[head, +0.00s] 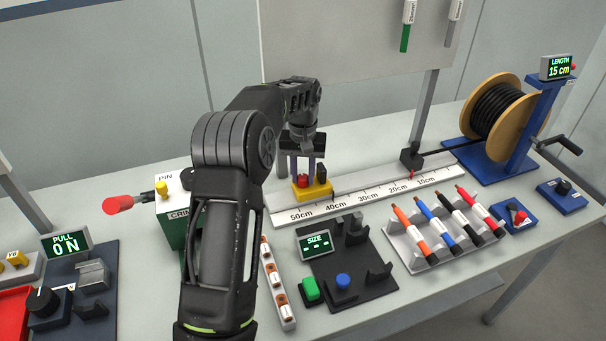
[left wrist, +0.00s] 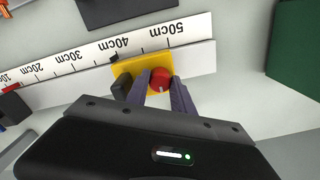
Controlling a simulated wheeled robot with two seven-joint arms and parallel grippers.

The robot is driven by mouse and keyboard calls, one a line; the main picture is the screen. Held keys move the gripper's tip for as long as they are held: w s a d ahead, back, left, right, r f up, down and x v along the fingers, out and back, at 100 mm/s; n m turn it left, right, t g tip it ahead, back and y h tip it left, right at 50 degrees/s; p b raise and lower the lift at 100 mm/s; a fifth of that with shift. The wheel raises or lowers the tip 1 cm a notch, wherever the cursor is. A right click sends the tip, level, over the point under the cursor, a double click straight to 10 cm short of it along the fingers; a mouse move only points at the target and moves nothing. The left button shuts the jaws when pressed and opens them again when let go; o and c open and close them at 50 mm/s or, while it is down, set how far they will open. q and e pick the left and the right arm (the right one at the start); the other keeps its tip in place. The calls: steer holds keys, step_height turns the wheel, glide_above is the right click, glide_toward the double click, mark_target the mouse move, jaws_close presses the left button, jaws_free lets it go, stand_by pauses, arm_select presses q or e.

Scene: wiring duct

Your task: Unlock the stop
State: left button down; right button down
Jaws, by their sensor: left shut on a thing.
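The stop is a yellow block (head: 321,191) on the white ruler rail (head: 372,190), near the 40 cm mark. It carries a red knob (head: 303,181) and a black upright part (head: 321,172). In the left wrist view the yellow block (left wrist: 127,67) also shows, with the red knob (left wrist: 161,80) bearing a small white mark. My left gripper (head: 305,172) points down over the stop. Its fingers (left wrist: 159,84) are shut on the red knob, one on each side. My right gripper is not in view.
A cable reel (head: 498,118) with a length display (head: 555,67) stands at the right end. A black clamp (head: 411,158) sits on the rail.

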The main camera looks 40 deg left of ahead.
arm_select(q)
steer(key=c, duration=1.1)
jaws_free()
